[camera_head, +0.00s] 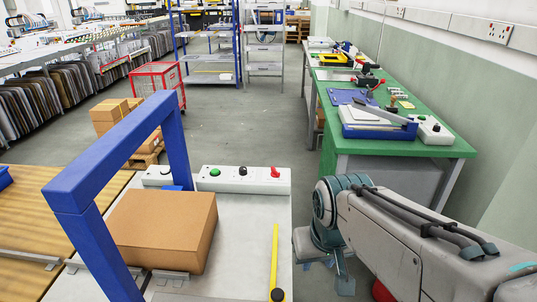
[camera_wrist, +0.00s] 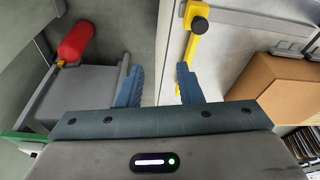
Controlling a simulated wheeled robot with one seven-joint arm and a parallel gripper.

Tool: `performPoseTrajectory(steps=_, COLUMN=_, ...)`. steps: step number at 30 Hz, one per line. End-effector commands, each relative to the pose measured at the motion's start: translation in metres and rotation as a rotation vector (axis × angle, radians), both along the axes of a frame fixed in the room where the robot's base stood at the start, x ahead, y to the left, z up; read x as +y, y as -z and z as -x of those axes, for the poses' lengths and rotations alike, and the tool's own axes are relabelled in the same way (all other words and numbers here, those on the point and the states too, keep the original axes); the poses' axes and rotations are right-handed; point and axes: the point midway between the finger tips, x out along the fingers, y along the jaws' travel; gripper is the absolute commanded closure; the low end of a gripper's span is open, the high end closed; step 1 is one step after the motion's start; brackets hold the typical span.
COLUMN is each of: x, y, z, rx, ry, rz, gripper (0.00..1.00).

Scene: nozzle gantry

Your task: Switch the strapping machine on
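The strapping machine's blue arch (camera_head: 95,180) stands over a pale grey table top (camera_head: 240,265). A brown cardboard box (camera_head: 165,225) lies under the arch. At the table's far edge is a white control box (camera_head: 228,185) with a green button (camera_head: 215,172), a black knob (camera_head: 243,171) and a red switch (camera_head: 275,172). A yellow lever (camera_head: 275,255) with a black knob lies along the right side; it also shows in the wrist view (camera_wrist: 188,55). My gripper (camera_head: 327,268) is right of the table, pointing down. In the wrist view its fingers (camera_wrist: 160,84) are apart and empty.
A smaller white box (camera_head: 157,176) sits left of the control box. A green bench (camera_head: 450,146) with tools stands at the right. A red cylinder (camera_wrist: 76,42) shows in the wrist view. A red cage (camera_head: 157,80) and stacked cartons (camera_head: 110,115) stand behind. The middle floor is clear.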

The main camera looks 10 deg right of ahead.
Motion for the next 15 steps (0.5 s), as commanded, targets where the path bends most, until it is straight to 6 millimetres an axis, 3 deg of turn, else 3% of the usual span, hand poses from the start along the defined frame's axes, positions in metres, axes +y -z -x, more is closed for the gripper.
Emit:
performPoseTrajectory(steps=5, x=0.001, y=-0.026, z=-0.060, rx=-0.004, ry=-0.061, rz=0.031, gripper=0.67)
performPoseTrajectory(steps=9, x=0.005, y=-0.042, z=-0.123, rx=-0.011, ry=-0.135, rz=0.051, gripper=0.67)
performPoseTrajectory(steps=15, x=0.007, y=-0.050, z=-0.213, rx=-0.027, ry=-0.232, rz=0.058, gripper=0.67)
